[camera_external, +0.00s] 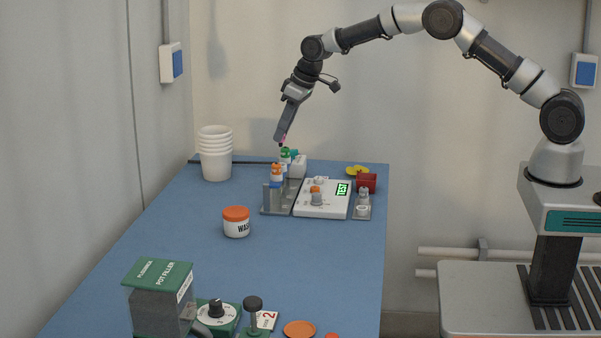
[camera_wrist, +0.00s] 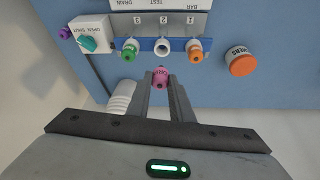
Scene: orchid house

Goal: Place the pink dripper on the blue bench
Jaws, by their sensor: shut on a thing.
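The pink dripper (camera_wrist: 163,78) is held between the two fingers of my gripper (camera_wrist: 160,90) in the wrist view. In the external view my gripper (camera_external: 281,139) points down near the far end of the blue bench (camera_external: 290,255), with a little pink (camera_external: 283,138) at its fingertips. The dripper appears to be above the bench, close to the rack. The blue bench (camera_wrist: 265,95) also shows in the wrist view.
A numbered rack holds a green dripper (camera_wrist: 130,53) and an orange dripper (camera_wrist: 195,52), with an empty ring (camera_wrist: 162,46) between. A teal-handled valve box (camera_wrist: 91,35), white pots (camera_external: 215,160) and an orange-lidded jar (camera_external: 236,226) stand nearby. The bench's middle is clear.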

